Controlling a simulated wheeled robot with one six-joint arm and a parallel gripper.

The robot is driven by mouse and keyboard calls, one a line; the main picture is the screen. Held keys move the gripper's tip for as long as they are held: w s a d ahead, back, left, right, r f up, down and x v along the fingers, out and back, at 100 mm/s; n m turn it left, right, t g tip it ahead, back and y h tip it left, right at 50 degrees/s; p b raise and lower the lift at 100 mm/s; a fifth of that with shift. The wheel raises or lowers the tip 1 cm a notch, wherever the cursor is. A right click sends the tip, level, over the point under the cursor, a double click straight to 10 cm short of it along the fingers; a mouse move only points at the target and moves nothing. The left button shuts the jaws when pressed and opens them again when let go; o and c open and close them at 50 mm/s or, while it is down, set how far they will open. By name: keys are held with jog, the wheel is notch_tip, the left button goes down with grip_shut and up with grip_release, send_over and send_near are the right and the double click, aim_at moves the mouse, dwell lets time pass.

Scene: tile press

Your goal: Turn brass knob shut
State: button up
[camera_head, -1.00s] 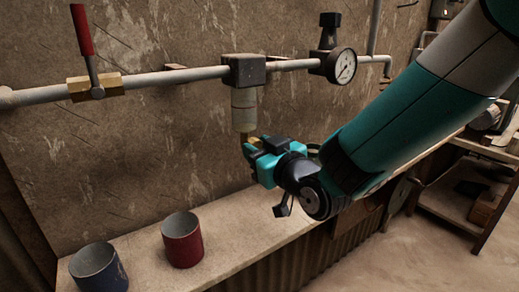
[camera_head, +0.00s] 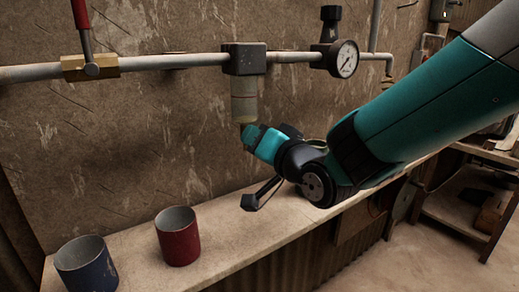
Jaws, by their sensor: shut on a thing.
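The brass knob sits at the lower end of a cylindrical filter bowl (camera_head: 245,102) that hangs from a dark block on the wall pipe. My gripper (camera_head: 248,132) is at the bottom of this bowl, shut on the brass knob. The gripper's teal body and fingers hide almost all of the knob, so its turn position cannot be told.
A pressure gauge (camera_head: 346,58) and a brass valve with a red lever (camera_head: 91,67) sit on the same pipe (camera_head: 175,61). A red cup (camera_head: 178,237) and a blue cup (camera_head: 87,265) stand on the bench (camera_head: 132,249) below, left of the gripper.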

jog(key=shift+m+b, duration=2.3)
jog(key=shift+m, duration=1.8)
jog(key=o, duration=0.9)
